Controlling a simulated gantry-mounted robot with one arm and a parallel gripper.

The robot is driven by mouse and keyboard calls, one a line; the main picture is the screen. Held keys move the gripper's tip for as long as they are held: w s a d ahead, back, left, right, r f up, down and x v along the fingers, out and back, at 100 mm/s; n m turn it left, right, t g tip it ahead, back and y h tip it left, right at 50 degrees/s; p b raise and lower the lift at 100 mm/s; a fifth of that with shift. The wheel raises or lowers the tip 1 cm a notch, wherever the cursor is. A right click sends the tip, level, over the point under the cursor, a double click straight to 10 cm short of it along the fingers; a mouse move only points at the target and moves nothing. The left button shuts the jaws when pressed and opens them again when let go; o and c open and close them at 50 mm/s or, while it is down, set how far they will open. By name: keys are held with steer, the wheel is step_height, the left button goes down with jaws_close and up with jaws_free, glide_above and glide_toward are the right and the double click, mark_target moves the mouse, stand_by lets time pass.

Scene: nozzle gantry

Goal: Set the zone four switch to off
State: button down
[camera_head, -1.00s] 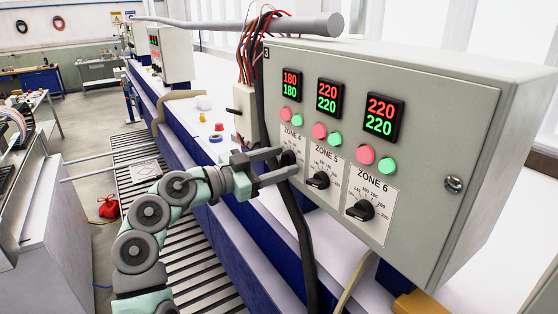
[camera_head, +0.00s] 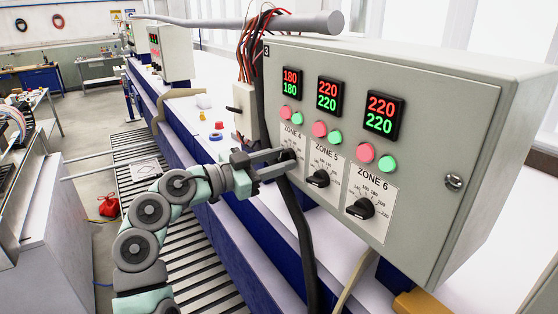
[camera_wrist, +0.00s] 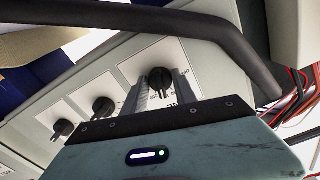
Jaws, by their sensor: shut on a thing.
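The zone four switch is a black rotary knob on a white scale plate. In the wrist view the knob (camera_wrist: 159,79) sits between the two fingers of my gripper (camera_wrist: 160,88). In the head view my gripper (camera_head: 290,160) reaches the zone 4 plate (camera_head: 292,137) from the left, shut on the knob. The fingers hide most of the knob there, so its pointer setting cannot be read. The display above zone 4 (camera_head: 291,83) reads 180 in red and 180 in green.
The zone 5 knob (camera_head: 318,178) and zone 6 knob (camera_head: 361,208) are to the right on the same grey panel (camera_head: 440,130). Red and green buttons sit above each plate. A thick black cable (camera_head: 298,225) hangs just below my gripper; it also crosses the wrist view (camera_wrist: 215,22).

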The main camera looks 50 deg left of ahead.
steer(key=shift+n, duration=0.3)
steer(key=n+p, duration=0.1)
steer(key=n, duration=0.2)
steer(key=shift+d+r+n, duration=0.1)
steer(key=shift+n, duration=0.2)
steer(key=n+p, duration=0.2)
steer(key=n, duration=0.2)
steer(key=n+p, duration=0.4)
steer(key=n, duration=0.1)
steer(key=shift+r+n, duration=0.1)
steer(key=shift+n, duration=0.3)
steer(key=shift+d+n+p, duration=0.1)
steer(key=shift+n+p, duration=1.5)
steer(key=shift+n, duration=0.3)
steer(key=c, duration=1)
jaws_free()
